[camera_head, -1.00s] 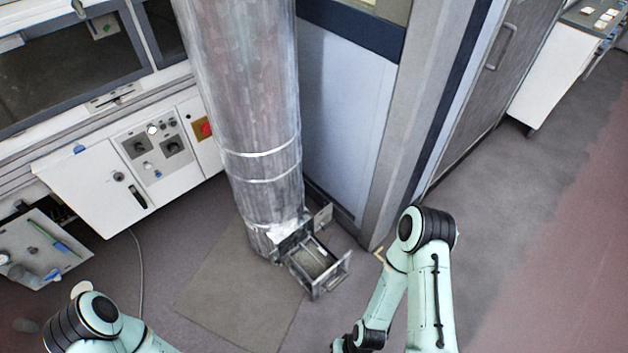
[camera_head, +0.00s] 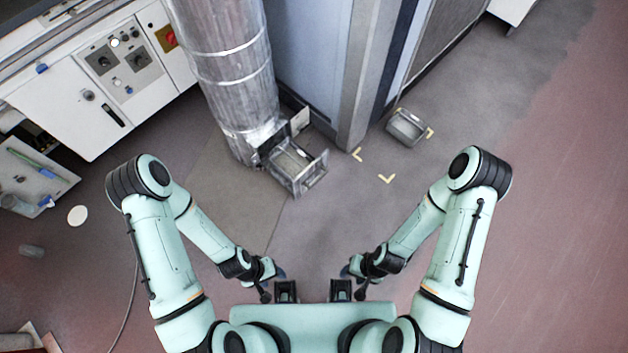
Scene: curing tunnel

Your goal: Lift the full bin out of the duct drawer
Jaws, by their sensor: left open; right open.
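The duct drawer (camera_head: 314,183) stands pulled out at the foot of the big metal duct (camera_head: 228,78), low over the floor. A grey bin (camera_head: 290,162) appears to sit inside it, between the drawer walls; its contents are too small to tell. My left gripper (camera_head: 268,286) is open and empty, below the drawer in the picture and apart from it. My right gripper (camera_head: 354,284) is open and empty, down and to the right of the drawer. Neither gripper touches the drawer or the bin.
Another grey bin (camera_head: 405,128) stands on the floor at right, among yellow corner marks (camera_head: 387,178). A wall post (camera_head: 358,90) rises behind the drawer. A white control cabinet (camera_head: 105,85) is at left, a small cart (camera_head: 35,172) below it. The floor before the drawer is clear.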

